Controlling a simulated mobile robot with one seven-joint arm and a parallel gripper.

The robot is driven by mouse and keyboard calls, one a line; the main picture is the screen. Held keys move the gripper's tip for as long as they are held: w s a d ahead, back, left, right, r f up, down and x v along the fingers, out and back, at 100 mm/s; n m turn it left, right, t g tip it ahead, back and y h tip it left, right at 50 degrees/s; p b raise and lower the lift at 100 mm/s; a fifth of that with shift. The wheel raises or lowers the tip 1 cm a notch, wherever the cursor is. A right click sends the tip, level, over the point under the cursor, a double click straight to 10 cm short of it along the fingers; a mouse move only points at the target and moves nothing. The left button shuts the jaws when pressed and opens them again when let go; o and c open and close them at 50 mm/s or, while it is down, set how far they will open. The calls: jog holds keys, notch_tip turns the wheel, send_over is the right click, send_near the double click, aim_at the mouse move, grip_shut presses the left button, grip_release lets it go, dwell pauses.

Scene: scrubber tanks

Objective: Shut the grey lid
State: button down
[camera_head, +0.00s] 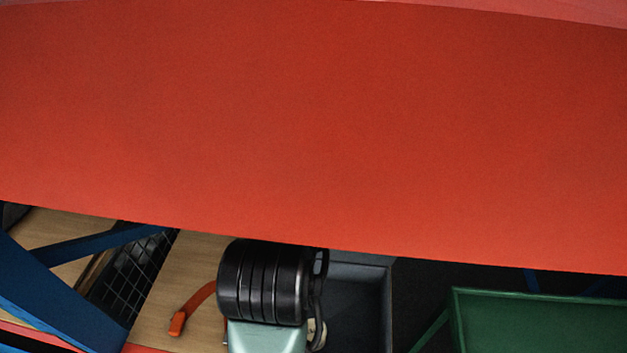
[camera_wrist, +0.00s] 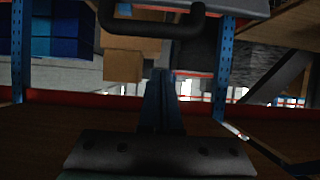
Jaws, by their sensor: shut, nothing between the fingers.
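In the wrist view a grey panel (camera_wrist: 235,5), which looks like part of the grey lid, shows at the top edge, with a dark bar-shaped handle (camera_wrist: 150,27) below it. Most of the panel is cut off, so its angle is not clear. My gripper (camera_wrist: 163,75) reaches up the middle of the wrist view, its fingers together and empty. The fingertips appear below the handle in the picture; contact cannot be told. In the head view an open grey box (camera_head: 360,305) is partly seen right of a black ribbed cylinder; the gripper's fingers are not visible there.
A large red surface (camera_head: 310,130) blocks most of the head view. An orange lever (camera_head: 190,307) lies over a wooden surface (camera_head: 160,295). A green bin (camera_head: 540,320) is at lower right. Blue posts (camera_wrist: 222,70), a red beam (camera_wrist: 70,98) and cardboard boxes (camera_wrist: 122,66) show in the wrist view.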

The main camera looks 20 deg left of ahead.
jog(key=shift+w+a+f+p, duration=0.1)
jog(key=shift+w+f+p, duration=0.25)
jog(key=shift+f+p, duration=0.3)
jog(key=shift+w+a+f+p, duration=0.15)
jog(key=shift+w+f+p, duration=0.25)
jog(key=shift+f, duration=0.45)
jog(key=shift+w+a+f+p, duration=0.1)
jog(key=shift+w+f+p, duration=0.25)
jog(key=shift+f+p, duration=0.3)
jog(key=shift+f, duration=0.1)
jog(key=shift+f+b, duration=0.1)
jog(key=shift+b, duration=0.2)
